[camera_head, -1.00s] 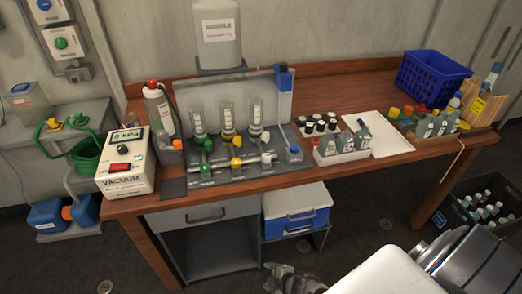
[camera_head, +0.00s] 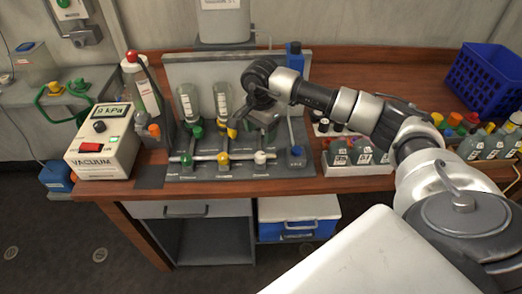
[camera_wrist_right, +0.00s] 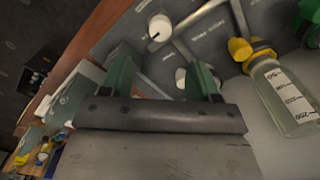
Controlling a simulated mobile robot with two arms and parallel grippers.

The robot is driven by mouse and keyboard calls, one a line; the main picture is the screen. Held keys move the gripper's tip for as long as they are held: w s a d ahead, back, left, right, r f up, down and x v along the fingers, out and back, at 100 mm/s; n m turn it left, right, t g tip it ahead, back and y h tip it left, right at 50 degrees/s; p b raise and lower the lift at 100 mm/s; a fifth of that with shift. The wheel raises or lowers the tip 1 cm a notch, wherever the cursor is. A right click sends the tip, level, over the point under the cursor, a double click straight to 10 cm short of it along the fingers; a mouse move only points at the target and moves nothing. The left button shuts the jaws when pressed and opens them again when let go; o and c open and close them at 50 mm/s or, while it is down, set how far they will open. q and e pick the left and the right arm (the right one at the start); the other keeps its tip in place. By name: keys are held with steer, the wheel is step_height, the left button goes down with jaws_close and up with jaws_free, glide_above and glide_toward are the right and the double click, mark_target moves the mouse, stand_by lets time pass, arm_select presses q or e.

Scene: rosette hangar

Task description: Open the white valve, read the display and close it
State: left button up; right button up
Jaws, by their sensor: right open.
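The manifold (camera_head: 205,172) on the bench has green, yellow and white valve knobs. One white knob (camera_head: 260,157) shows at its front right and appears in the wrist view as a white cap (camera_wrist_right: 160,27). A second white valve part (camera_wrist_right: 181,78) shows between my fingers in the wrist view; in the head view my arm hides it. My right gripper (camera_head: 262,122) is open above the manifold's right side, its green fingers (camera_wrist_right: 160,78) either side of that part. Contact cannot be told. The display (camera_head: 112,111) on the vacuum box appears to read 9 kPa. My left gripper is not in view.
Glass flasks (camera_head: 222,103) stand close left of my gripper; one flask (camera_wrist_right: 285,95) is near it in the wrist view. A blue-capped bottle (camera_head: 295,62) is behind. Small bottles (camera_head: 350,155) and a blue basket (camera_head: 487,78) are to the right.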

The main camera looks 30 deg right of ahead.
mark_target(260, 154)
step_height(260, 154, down, 9)
steer(key=shift+r+p, duration=0.15)
steer(key=shift+p, duration=0.8)
steer(key=shift+f, duration=0.5)
steer(key=c, duration=0.9)
